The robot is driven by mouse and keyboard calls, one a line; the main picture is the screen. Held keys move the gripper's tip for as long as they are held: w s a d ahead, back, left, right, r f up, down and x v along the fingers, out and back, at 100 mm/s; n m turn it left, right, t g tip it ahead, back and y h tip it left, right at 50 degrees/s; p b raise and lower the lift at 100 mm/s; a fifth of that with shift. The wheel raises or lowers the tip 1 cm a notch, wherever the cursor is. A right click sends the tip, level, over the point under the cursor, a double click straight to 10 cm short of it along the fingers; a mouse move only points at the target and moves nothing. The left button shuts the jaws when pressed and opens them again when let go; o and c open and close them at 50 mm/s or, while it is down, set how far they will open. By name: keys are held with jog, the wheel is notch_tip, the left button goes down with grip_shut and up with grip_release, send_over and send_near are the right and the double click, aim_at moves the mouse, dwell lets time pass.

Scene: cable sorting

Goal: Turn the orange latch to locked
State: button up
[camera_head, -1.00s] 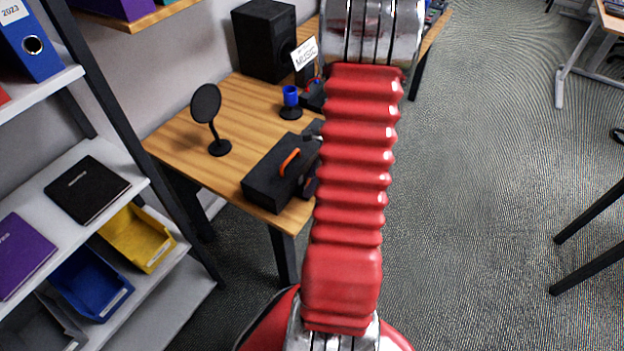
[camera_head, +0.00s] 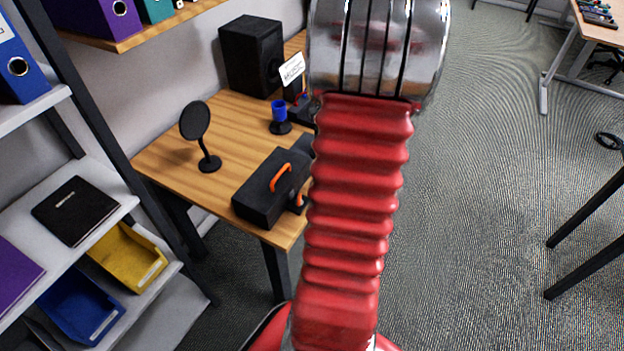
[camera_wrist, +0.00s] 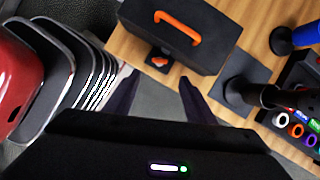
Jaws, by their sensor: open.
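The orange latch (camera_wrist: 158,61) sits on a small dark base at the near side of a black box (camera_wrist: 205,45) with an orange handle (camera_wrist: 180,27). In the head view the latch (camera_head: 299,201) is a small orange spot beside the box (camera_head: 258,200); I cannot tell its turn position there. My gripper (camera_wrist: 158,88) is open and empty in the wrist view. Its two dark fingers lie apart, with the latch visible beyond the gap between them. In the head view my red arm hides the gripper.
In the wrist view a tray with coloured rings (camera_wrist: 296,131) is at the right. A shelf (camera_head: 100,215) stands left of the table.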

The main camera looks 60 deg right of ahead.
jog(key=shift+v, duration=0.8)
jog(key=shift+c, duration=0.4)
